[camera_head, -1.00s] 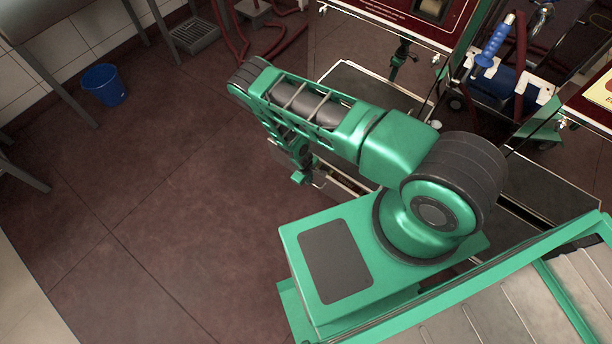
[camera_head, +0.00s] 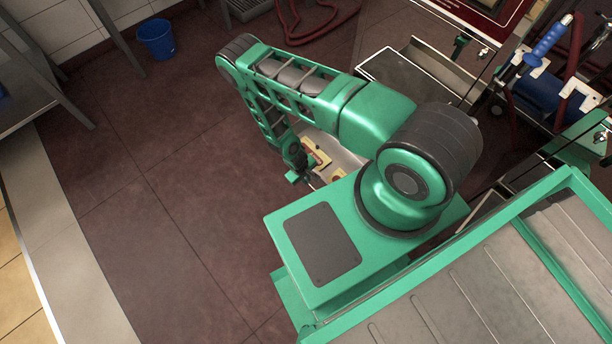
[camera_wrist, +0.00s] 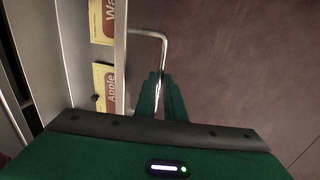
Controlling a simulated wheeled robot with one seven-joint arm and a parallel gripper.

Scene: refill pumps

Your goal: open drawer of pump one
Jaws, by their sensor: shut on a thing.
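A metal drawer stands open beside my arm in the head view. Its pale inside (camera_head: 345,158) shows, partly hidden by my arm and base. The wrist view shows the drawer's front wall (camera_wrist: 119,60) with a bent metal bar handle (camera_wrist: 150,33). My gripper (camera_wrist: 161,82) is shut on this handle, with its fingers at the bar's long side. In the head view my gripper (camera_head: 297,176) is small and low, at the drawer's outer edge. Yellow labelled packs lie in the drawer, one reading "Apple" (camera_wrist: 104,84) and one cut off at "Wa" (camera_wrist: 102,20).
Another open metal drawer or tray (camera_head: 452,62) shows farther back, near a red-fronted unit (camera_head: 488,14). A blue-handled nozzle (camera_head: 550,38) is at the upper right. A blue bucket (camera_head: 156,39) stands at the far left. The red-brown floor (camera_head: 160,210) left of my arm is clear.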

